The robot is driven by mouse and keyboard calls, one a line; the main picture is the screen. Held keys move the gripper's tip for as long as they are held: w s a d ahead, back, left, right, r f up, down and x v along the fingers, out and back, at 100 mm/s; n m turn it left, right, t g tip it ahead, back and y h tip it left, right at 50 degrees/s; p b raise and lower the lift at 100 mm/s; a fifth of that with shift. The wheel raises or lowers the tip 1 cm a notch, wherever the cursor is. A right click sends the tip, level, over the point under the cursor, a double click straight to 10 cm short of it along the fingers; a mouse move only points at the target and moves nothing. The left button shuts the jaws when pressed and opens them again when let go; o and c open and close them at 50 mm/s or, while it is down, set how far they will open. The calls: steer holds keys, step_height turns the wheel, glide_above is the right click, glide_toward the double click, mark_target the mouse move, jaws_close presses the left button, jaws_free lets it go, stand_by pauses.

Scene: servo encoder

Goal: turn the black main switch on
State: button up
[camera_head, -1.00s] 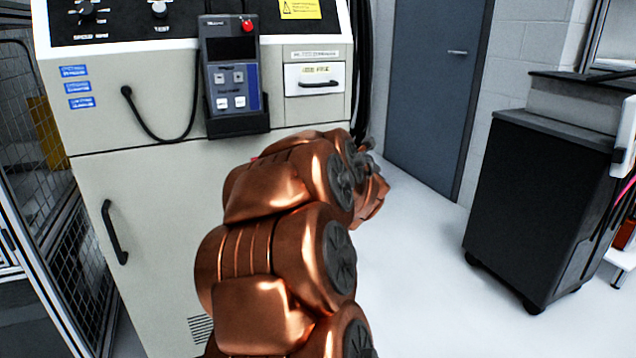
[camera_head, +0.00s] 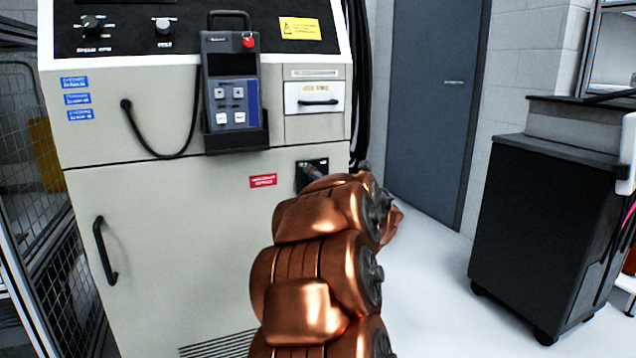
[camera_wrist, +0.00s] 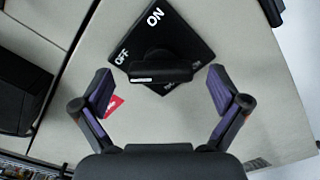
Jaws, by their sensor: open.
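The black main switch shows in the wrist view as a square plate (camera_wrist: 183,33) with white ON and OFF lettering and a black rotary handle (camera_wrist: 158,65). The handle lies roughly level in that picture, with a white mark at its left end, on the OFF side. My gripper (camera_wrist: 160,74) is open, one purple-padded finger to each side of the handle, with visible gaps. Whether the fingertips reach the handle's depth I cannot tell. In the head view the switch plate (camera_head: 312,168) sits on the cabinet front, partly hidden by my copper arm, which also hides my gripper.
The cabinet (camera_head: 190,215) has a red label (camera_head: 263,181) left of the switch, a handheld pendant (camera_head: 231,90) in a holder above it, a hanging cable (camera_head: 150,150) and a door handle (camera_head: 104,250). A black cart (camera_head: 540,220) stands right, with clear floor between.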

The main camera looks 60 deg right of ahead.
steer(key=shift+x, duration=0.95)
steer(key=shift+w+d, duration=0.2)
steer(key=shift+c, duration=0.4)
steer(key=c, duration=1.1)
